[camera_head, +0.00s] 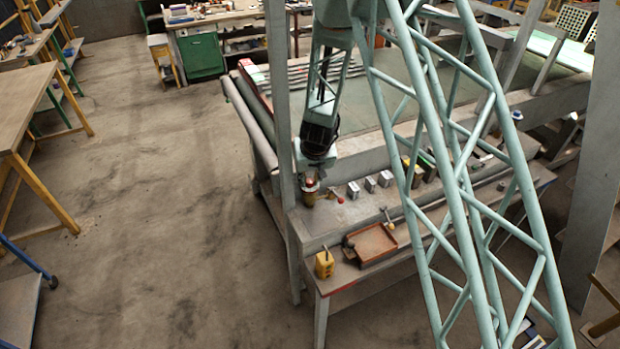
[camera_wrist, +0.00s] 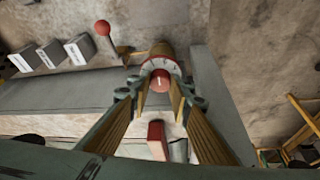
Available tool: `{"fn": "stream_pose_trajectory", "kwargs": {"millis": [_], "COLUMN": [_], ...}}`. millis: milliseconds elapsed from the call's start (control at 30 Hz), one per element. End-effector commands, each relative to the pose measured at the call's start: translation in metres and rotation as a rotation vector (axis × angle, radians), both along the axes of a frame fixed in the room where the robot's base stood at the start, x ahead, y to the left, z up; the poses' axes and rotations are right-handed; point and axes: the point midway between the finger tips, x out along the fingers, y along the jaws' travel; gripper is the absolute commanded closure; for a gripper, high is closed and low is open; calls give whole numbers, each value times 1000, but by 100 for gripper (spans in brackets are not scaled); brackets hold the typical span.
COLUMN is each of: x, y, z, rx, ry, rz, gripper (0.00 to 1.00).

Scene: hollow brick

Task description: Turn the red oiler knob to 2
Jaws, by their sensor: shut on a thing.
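The red oiler knob (camera_wrist: 160,79) sits at the centre of a pale ring with dark marks on top of a round brass-coloured oiler (camera_wrist: 157,51). The marks are too small to read, so I cannot tell the setting. My gripper (camera_wrist: 161,84) has its two fingers on either side of the knob, shut on it. In the head view my gripper (camera_head: 307,172) points down from above onto the oiler (camera_head: 309,197), at the left end of the bench. My gripper hides part of the knob there.
A lever with a red ball (camera_wrist: 102,27) stands close beside the oiler. Several grey blocks with white labels (camera_wrist: 80,48) stand in a row beyond it. On the lower bench are a brown tray (camera_head: 372,243) and a yellow box (camera_head: 324,264).

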Motion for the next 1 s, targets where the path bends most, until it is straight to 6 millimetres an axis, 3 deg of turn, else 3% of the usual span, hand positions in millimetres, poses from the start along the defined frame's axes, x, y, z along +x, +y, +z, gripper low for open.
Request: {"fn": "stream_pose_trajectory", "kwargs": {"millis": [367, 400, 533, 1000], "x": [0, 0, 0, -2], "y": [1, 1, 1, 0], "z": [2, 2, 1, 3], "rx": [1, 1, 0, 0], "ry": [-1, -1, 0, 1], "rz": [1, 1, 1, -1], "gripper": [92, 78, 67, 67]}}
